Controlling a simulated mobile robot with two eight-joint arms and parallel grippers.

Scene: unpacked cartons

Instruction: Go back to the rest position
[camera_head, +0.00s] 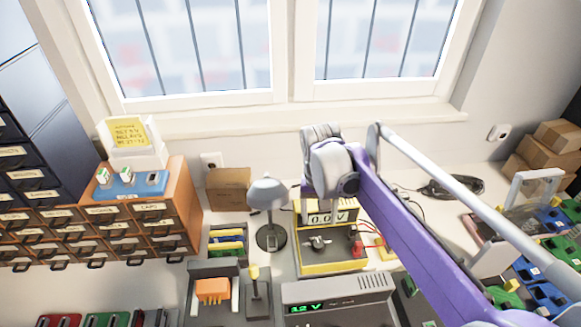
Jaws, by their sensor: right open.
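My right arm comes in from the lower right as a purple link with a pale tube beside it. At its far end, my right gripper (328,165) shows as a pale grey, rounded cluster with a dark disc. It is in the air in front of the window sill, over the back of the bench. I see nothing held there, and its fingertips are hard to make out. My left gripper is not in view.
Below the arm end is a yellow-framed meter (330,263) with red leads. Wooden drawers (130,232) are left; colored bins (545,290) and cartons (557,136) are right.

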